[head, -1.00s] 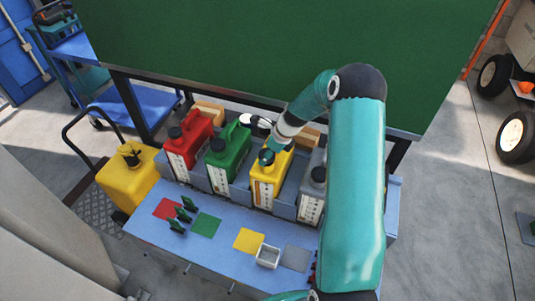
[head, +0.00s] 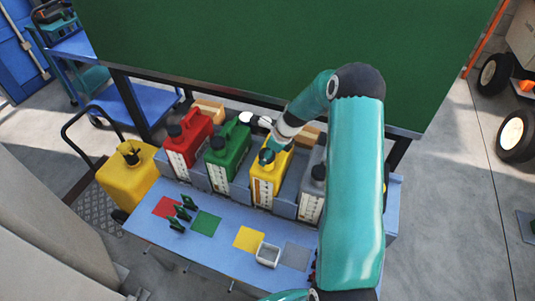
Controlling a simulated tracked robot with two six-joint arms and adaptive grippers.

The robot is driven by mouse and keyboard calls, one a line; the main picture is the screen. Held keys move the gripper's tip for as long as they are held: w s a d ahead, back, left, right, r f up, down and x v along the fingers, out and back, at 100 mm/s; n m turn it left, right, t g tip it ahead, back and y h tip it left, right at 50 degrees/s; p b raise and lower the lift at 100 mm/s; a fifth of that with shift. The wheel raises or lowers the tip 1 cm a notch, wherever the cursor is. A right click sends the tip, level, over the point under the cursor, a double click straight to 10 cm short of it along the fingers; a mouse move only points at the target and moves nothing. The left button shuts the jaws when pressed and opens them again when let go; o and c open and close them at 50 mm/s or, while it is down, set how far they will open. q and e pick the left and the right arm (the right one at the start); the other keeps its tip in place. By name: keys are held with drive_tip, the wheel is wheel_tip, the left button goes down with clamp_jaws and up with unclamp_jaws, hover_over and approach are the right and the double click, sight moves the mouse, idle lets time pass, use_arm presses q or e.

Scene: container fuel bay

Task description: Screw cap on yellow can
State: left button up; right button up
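The yellow can (head: 266,190) stands upright in the rack on the blue bench, between the green can and the grey can. A dark round cap (head: 267,157) shows at its neck; I cannot tell whether it is seated or loose. My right arm comes in from the lower right and its teal wrist end (head: 277,143) reaches down over the can's top, right at the cap. The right gripper's fingers are hidden or too small to make out, so their opening and any grip on the cap cannot be told. My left gripper is not in view.
A red can (head: 188,145) and a green can (head: 228,158) stand to the left, a grey can (head: 312,195) to the right. Coloured squares, dark green clips (head: 183,213) and a small white tray (head: 268,256) lie on the bench (head: 220,248). A larger yellow container (head: 128,178) stands left.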

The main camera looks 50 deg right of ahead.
drive_tip(key=shift+f, duration=0.3)
drive_tip(key=shift+r, duration=0.15)
drive_tip(key=m+h+p, duration=0.1)
drive_tip(key=m+p, duration=0.2)
drive_tip(key=p, duration=0.2)
drive_tip(key=shift+r+p, duration=0.15)
drive_tip(key=shift+p, duration=0.2)
drive_tip(key=shift+f+m+h, duration=0.25)
drive_tip(key=shift+m+h, duration=0.05)
drive_tip(key=shift+m, duration=0.5)
